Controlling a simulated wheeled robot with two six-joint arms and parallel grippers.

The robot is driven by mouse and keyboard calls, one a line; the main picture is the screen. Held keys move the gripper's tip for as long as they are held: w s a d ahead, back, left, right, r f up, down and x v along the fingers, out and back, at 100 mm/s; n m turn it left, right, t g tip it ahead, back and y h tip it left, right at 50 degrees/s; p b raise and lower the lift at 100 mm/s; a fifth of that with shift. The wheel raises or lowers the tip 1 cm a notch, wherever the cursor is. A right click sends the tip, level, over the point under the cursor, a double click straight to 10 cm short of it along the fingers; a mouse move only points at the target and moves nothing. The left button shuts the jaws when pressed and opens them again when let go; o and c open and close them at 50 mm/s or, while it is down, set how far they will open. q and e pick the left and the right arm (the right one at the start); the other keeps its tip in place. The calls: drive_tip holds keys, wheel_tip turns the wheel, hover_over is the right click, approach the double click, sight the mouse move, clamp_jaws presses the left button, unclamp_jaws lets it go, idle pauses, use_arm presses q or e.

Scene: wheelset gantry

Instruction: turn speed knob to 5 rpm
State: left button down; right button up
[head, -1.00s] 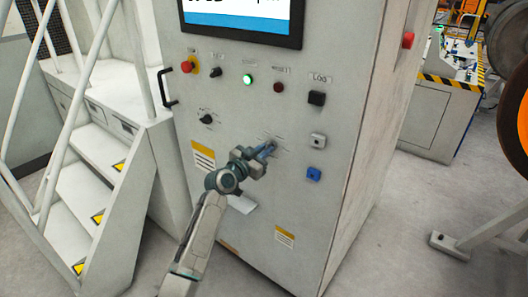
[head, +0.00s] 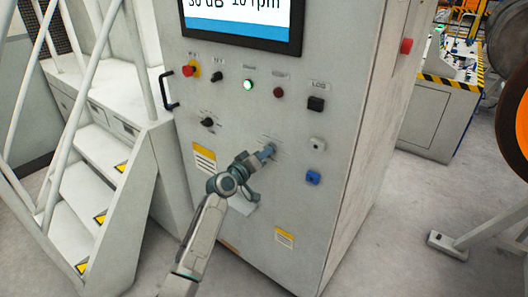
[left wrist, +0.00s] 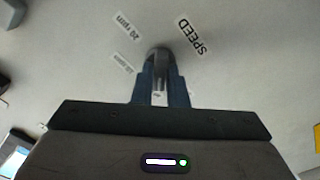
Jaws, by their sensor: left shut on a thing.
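The speed knob (left wrist: 158,54) is a small dark grey knob on the cabinet's pale front. In the left wrist view it sits between the fingertips of my left gripper (left wrist: 160,80), which is shut on it. Printed labels by it read "SPEED" (left wrist: 187,36), "20 rpm" (left wrist: 125,25) and a fainter one that looks like "10 rpm" (left wrist: 121,62). In the head view my left gripper (head: 267,151) reaches the panel from below left and largely hides the knob. The screen (head: 240,14) at the top reads about "30 dB 10 rpm", cut off above. My right gripper is not in view.
The cabinet front (head: 245,105) also carries a red emergency button (head: 188,71), a green lamp (head: 248,85), another black knob (head: 207,122), and black, white and blue (head: 313,178) switches at right. White steps with railings (head: 90,185) stand at left.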

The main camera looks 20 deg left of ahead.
use_arm(q)
drive_tip(key=n+p, duration=0.3)
drive_tip(key=n, duration=0.5)
drive_tip(key=shift+n+p, duration=0.35)
drive_tip(key=shift+n, duration=0.05)
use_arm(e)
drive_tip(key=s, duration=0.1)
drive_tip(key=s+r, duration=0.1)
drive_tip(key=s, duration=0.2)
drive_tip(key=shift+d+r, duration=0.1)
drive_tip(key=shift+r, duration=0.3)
use_arm(q)
drive_tip(key=c, duration=1.4)
unclamp_jaws()
drive_tip(key=shift+f, duration=0.1)
drive_tip(key=shift+c, duration=0.2)
drive_tip(key=v, duration=1.1)
drive_tip(key=shift+b, duration=0.3)
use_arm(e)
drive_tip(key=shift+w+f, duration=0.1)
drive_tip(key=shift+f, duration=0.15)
